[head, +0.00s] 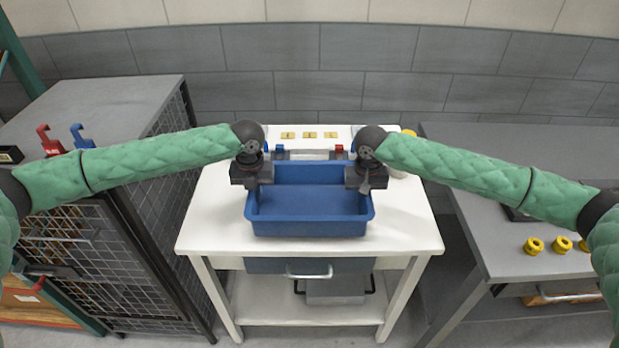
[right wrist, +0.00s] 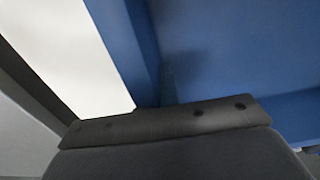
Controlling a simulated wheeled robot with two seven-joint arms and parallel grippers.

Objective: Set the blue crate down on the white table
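The blue crate (head: 308,224) is upright and looks empty, over the middle of the white table (head: 212,222). I cannot tell whether its base touches the tabletop. My left gripper (head: 252,184) is at the crate's left side rim and my right gripper (head: 365,184) is at its right side rim. The crate's fingertip contact is hidden on both sides. In the right wrist view the blue crate wall (right wrist: 143,45) runs up against my dark gripper body, with white tabletop (right wrist: 75,45) to the left.
A grey bench (head: 500,240) with yellow rings (head: 534,245) stands right. The white tabletop is clear on both sides of the crate.

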